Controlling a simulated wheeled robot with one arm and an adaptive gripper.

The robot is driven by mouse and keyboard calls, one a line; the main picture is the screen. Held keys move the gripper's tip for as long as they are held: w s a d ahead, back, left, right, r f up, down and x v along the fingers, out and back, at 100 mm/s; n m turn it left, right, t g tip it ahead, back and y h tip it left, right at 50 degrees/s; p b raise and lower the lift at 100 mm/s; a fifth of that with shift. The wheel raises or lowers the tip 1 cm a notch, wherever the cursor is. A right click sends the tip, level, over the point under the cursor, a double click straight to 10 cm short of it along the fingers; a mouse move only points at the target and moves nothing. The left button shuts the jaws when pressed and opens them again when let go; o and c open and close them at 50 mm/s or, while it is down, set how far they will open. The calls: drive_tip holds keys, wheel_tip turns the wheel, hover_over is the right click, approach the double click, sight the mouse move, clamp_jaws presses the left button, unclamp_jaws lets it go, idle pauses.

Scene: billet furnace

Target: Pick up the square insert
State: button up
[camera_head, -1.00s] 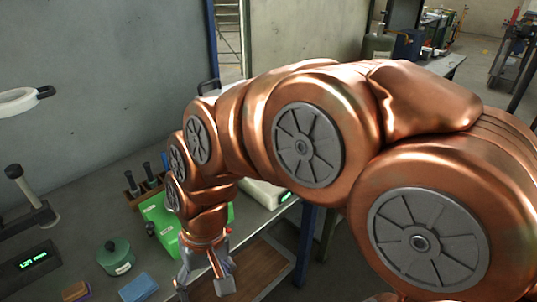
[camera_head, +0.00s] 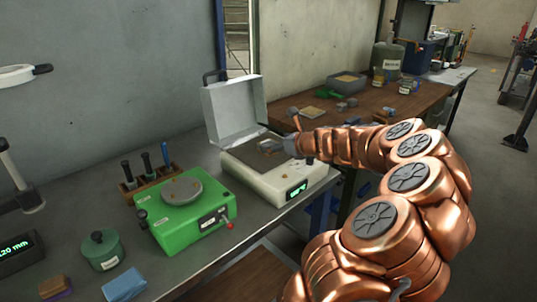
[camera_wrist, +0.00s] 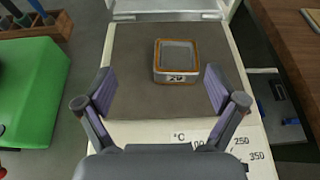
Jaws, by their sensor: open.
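The square insert (camera_wrist: 178,60) is a small hollow square block with an orange-brown rim, a grey inside and a dark marking on its near side. It lies on the brown plate (camera_wrist: 135,50) of a white heating device. My gripper (camera_wrist: 160,90) is open and empty, its two fingers spread on the near side of the insert, with the insert a little right of the middle between them and apart from both. In the head view the gripper (camera_head: 287,144) is over the white device (camera_head: 255,178) and the insert (camera_head: 268,147) is small and partly hidden.
The white device's lid (camera_head: 235,108) stands open behind the plate. A green device (camera_head: 187,210) with a round grey plate stands to its left. A tool rack (camera_head: 148,183), green pot (camera_head: 102,250) and blue block (camera_head: 125,284) are farther left. A wooden table (camera_head: 375,115) is to the right.

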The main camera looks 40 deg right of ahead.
sight(269, 143)
drive_tip(key=shift+s+d+f+m, duration=0.15)
drive_tip(key=shift+d+m, duration=0.05)
drive_tip(key=shift+d, duration=0.2)
drive_tip(key=shift+s+d+f+m, duration=0.15)
drive_tip(key=shift+d+m, duration=0.05)
drive_tip(key=shift+d, duration=0.15)
drive_tip(key=shift+w+d+f, duration=0.1)
drive_tip(key=shift+d, duration=0.05)
drive_tip(key=shift+x, duration=1.25)
drive_tip(key=w+f, duration=0.1)
drive_tip(key=w+f+p, duration=0.1)
drive_tip(key=shift+w+d, duration=0.25)
drive_tip(key=shift+w, duration=0.05)
drive_tip(key=shift+x, duration=0.85)
drive_tip(key=shift+c, duration=0.4)
clamp_jaws()
